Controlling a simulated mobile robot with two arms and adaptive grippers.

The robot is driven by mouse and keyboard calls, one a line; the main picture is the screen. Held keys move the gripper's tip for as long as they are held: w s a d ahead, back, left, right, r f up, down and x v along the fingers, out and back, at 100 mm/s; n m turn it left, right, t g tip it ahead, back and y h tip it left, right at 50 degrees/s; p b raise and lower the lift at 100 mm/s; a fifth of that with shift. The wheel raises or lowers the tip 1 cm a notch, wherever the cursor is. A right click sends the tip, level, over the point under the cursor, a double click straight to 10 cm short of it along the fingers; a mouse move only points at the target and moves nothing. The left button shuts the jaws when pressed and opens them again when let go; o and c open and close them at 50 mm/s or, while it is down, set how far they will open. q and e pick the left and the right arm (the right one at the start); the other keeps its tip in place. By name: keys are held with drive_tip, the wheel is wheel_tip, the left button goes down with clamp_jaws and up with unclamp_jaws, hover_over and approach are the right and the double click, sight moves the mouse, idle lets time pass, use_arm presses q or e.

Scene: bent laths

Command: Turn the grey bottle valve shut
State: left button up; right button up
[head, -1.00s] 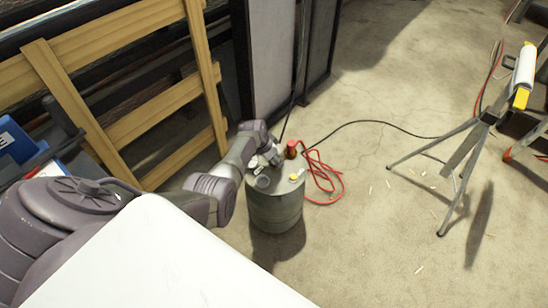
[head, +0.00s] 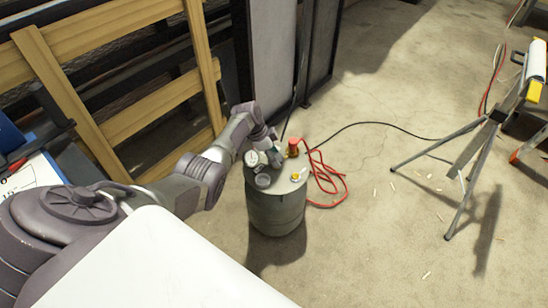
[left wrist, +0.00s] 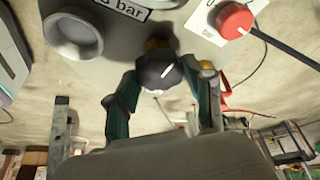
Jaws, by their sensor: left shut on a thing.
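The grey bottle (head: 277,212) stands upright on the floor in the head view, with fittings on its top. My left gripper (head: 272,152) reaches down to the far left part of that top and hides the valve there. In the left wrist view the valve's dark grey knob (left wrist: 154,68) with a white mark sits between the two fingers of my left gripper (left wrist: 160,76). The gripper is shut on this knob. A brassy part shows just behind it. My right gripper is not in view.
The red knob (left wrist: 234,20) shows in the wrist view. A red hose (head: 325,180) and a black cable lie right of the bottle. A trestle (head: 470,150) stands further right.

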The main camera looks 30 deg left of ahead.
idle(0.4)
use_arm(q)
drive_tip(key=o, duration=1.2)
drive_tip(key=shift+c, duration=0.2)
drive_tip(key=shift+s+a+r, duration=0.1)
drive_tip(key=shift+a+r, duration=0.1)
drive_tip(key=shift+r, duration=0.35)
drive_tip(key=v, duration=1)
drive_tip(key=shift+r, duration=0.4)
drive_tip(key=shift+s+f, duration=0.1)
drive_tip(key=shift+s, duration=0.05)
